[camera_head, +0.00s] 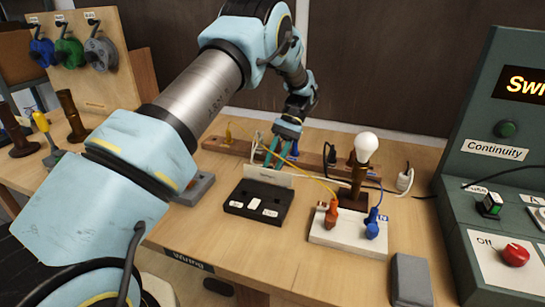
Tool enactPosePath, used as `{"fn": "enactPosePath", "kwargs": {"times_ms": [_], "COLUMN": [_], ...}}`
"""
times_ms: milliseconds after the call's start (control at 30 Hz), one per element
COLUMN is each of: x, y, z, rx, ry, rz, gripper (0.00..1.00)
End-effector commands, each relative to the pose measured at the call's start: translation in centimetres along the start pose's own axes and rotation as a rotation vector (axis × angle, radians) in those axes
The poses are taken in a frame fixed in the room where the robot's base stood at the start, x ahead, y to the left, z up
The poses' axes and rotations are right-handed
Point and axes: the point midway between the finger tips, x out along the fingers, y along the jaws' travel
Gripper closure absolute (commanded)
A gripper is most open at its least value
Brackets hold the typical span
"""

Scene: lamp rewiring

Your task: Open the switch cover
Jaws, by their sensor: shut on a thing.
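The switch (258,205) is a black box with white labels on its face, lying on the wooden bench. The switch cover (268,177) is a pale flat panel standing raised at the back edge of the black box. My gripper (274,161) reaches down from behind, with its teal fingers at the top of the cover. It looks shut on the cover's upper edge; the fingertips are partly hidden behind the panel. Thin yellow and white wires pass close to the fingers.
A lit-looking white bulb (366,146) stands on a brown holder behind a white block with an orange clip (331,213) and a blue clip (373,223). A grey block (410,279) lies at front right. A green test console (503,150) stands at right.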

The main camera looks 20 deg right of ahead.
Motion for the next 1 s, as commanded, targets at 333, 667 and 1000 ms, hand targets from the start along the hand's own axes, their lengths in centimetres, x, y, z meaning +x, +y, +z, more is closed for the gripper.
{"fn": "enactPosePath", "kwargs": {"times_ms": [333, 667, 1000], "x": [-0.08, -0.08, -0.02], "y": [0.03, 0.03, 0.04], "z": [-0.35, -0.36, -0.31], "rx": [0.008, 0.008, 0.008], "ry": [-0.040, -0.039, -0.042], "rz": [-0.007, -0.007, -0.007], "gripper": [1.00, 0.69, 0.43]}}
